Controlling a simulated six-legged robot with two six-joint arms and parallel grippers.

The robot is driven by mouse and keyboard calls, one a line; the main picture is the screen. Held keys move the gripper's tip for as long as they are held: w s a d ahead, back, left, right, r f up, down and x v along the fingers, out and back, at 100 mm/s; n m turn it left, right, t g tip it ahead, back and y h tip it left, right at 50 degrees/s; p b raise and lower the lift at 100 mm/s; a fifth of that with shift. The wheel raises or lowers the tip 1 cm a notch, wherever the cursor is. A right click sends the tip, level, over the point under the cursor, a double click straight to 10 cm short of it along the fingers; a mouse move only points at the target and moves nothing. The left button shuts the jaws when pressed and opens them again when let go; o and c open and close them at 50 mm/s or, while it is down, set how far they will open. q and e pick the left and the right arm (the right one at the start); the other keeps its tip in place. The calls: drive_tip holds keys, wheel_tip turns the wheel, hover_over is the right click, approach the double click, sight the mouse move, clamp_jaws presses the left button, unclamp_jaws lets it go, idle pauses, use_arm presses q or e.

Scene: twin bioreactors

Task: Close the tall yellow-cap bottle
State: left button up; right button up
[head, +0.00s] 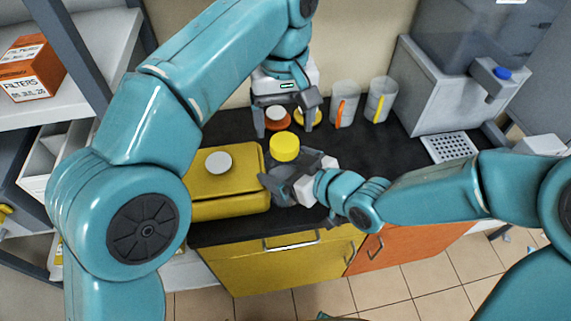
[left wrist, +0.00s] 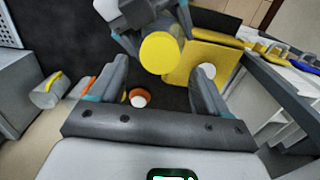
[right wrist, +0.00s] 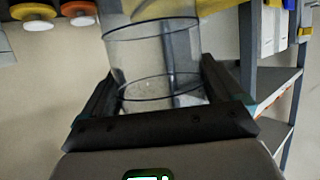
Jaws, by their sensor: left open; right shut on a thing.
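The yellow cap (head: 285,146) is a round yellow disc at the top of the bottle, in the middle of the head view. It also shows in the left wrist view (left wrist: 159,53), beyond and between the fingertips. My right gripper (head: 284,173) is shut on the clear bottle (right wrist: 155,62), just below the cap in the head view. The bottle's upper end is outside the right wrist view, so I cannot tell how the cap sits. My left gripper (head: 289,117) is open and empty, pointing down above and behind the cap.
A yellow box (head: 240,180) with a white disc on top stands left on the black counter (head: 395,150). Two clear mugs (head: 345,105) stand behind. Orange and yellow pieces with white knobs are at the back. A grey machine (head: 440,95) stands right.

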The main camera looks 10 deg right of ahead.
sight(284, 142)
use_arm(q)
wheel_tip(284, 142, down, 5)
drive_tip(key=shift+f, duration=0.1)
idle(0.3)
drive_tip(key=c, duration=1.1)
drive_tip(key=o, duration=1.2)
drive_tip(key=shift+o, duration=0.2)
drive_tip(key=shift+r, duration=3.85)
